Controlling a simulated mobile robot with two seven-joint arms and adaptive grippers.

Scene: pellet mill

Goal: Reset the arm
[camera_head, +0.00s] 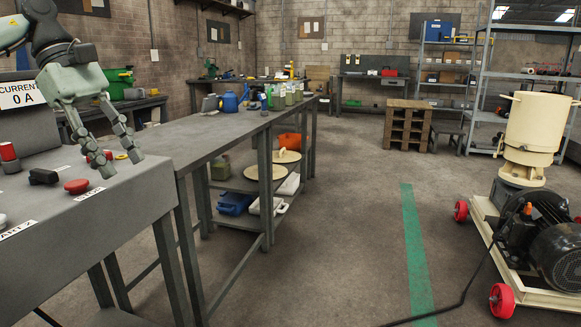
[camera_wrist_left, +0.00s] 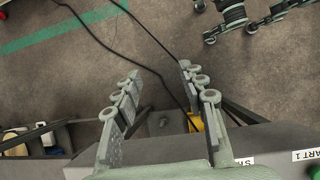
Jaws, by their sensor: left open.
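My left gripper (camera_head: 122,167) is open and empty above the right end of the grey control console (camera_head: 105,215) in the head view. Its fingers point down near a red mushroom button (camera_head: 76,186). In the left wrist view, the two fingers of the left gripper (camera_wrist_left: 160,70) stand apart with nothing between their tips. The console edge (camera_wrist_left: 270,140) and the floor lie below them. What appears to be my right gripper (camera_wrist_left: 238,18) shows partly at the top right of the left wrist view, cut off by the frame. Its opening is unclear.
A black switch (camera_head: 43,176) and a current display (camera_head: 22,95) reading 0 A are on the console. A long workbench (camera_head: 225,130) with bottles stands beyond it. The pellet mill (camera_head: 530,150) is on a wheeled frame at right. Floor between is mostly clear, with a cable.

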